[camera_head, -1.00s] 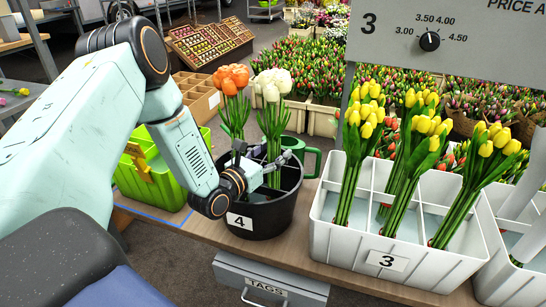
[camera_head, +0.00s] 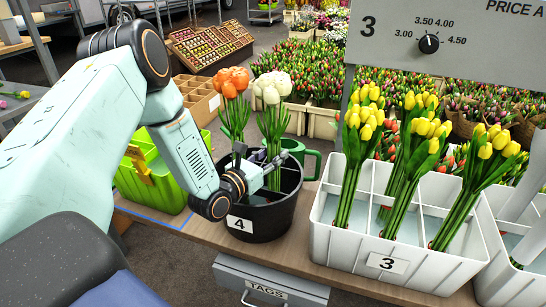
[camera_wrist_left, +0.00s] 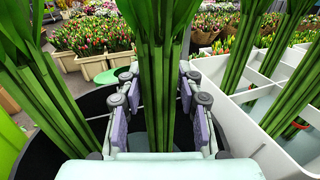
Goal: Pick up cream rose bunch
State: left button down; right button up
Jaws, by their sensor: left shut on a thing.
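The cream rose bunch (camera_head: 272,88) stands upright in the black bucket (camera_head: 262,222) labelled 4. Its green stems (camera_wrist_left: 160,75) run between the finger pads in the left wrist view. My left gripper (camera_head: 272,168) reaches over the bucket's rim and is shut on those stems, well below the blooms. The fingers (camera_wrist_left: 157,112) lie on both sides of the stems. An orange bunch (camera_head: 232,82) stands in the same bucket, to the left of the cream one. The lower stem ends are hidden in the bucket. My right gripper is not in view.
A white divided crate (camera_head: 335,245) labelled 3 with yellow tulip bunches (camera_head: 415,140) stands right of the bucket. A green watering can (camera_head: 311,160) is behind it. A lime green crate (camera_head: 150,185) is at the left. A price panel (camera_head: 470,45) hangs above the white crate.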

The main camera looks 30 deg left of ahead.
pick_arm(q)
notch_tip(320, 180, up, 28)
jog(key=p, duration=1.1)
jog(key=shift+p, duration=0.4)
